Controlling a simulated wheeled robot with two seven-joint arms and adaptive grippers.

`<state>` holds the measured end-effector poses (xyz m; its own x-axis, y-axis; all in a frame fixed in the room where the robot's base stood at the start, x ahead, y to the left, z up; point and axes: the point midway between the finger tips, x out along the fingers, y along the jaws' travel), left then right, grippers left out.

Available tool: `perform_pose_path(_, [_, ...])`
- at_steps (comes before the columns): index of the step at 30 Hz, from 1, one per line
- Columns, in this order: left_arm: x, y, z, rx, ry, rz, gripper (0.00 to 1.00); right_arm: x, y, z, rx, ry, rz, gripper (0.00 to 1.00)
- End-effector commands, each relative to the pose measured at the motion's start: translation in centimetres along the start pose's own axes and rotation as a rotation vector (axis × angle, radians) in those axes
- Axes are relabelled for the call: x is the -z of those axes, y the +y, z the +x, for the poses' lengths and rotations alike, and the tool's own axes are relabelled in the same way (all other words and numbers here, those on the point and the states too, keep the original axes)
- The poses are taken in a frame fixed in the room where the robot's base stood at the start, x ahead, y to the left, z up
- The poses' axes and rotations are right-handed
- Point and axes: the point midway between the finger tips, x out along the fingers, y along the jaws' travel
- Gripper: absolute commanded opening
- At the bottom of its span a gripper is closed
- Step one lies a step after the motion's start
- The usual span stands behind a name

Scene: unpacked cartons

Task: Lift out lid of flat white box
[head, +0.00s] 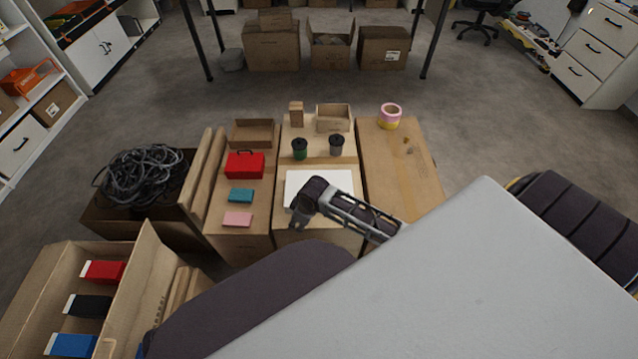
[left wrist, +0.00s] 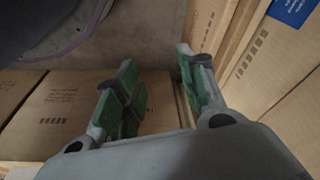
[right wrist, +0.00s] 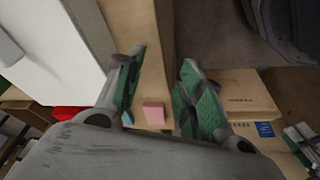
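The flat white box (head: 340,179) lies on the near part of the middle brown carton, partly hidden by my right arm. It also fills the upper left of the right wrist view (right wrist: 55,40); I cannot make out a lid seam. My right gripper (head: 298,223) hangs at the near left side of the box, partly hidden. In the right wrist view my right gripper (right wrist: 163,57) is open and empty, beside the box and not around it. My left gripper (left wrist: 156,58) is open and empty in the left wrist view, near cartons; the head view hides it.
A pink block (head: 238,219), teal block (head: 241,195) and red case (head: 245,165) stand on the left carton. Green (head: 299,150) and grey (head: 336,146) canisters stand behind the white box. A tape roll (head: 390,115) stands on the right carton, otherwise mostly clear.

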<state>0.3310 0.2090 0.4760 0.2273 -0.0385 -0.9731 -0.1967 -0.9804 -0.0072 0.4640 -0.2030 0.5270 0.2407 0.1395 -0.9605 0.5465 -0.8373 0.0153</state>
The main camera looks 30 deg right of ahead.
Motion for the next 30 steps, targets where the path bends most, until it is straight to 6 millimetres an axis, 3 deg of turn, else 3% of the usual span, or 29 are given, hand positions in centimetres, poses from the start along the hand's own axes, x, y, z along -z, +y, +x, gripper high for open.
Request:
perform_pose_path(15, [-0.2, 1.3, -0.7, -0.025, -0.002, 0.005, 0.40, 3.7, 4.9, -3.5, 0.027, -0.059, -0.218, 0.38])
perform_pose_path(30, [-0.3, 2.5, -1.7, -0.050, -0.005, 0.011, 0.40, 4.4, 11.4, -8.8, 0.045, -0.172, -0.373, 0.38])
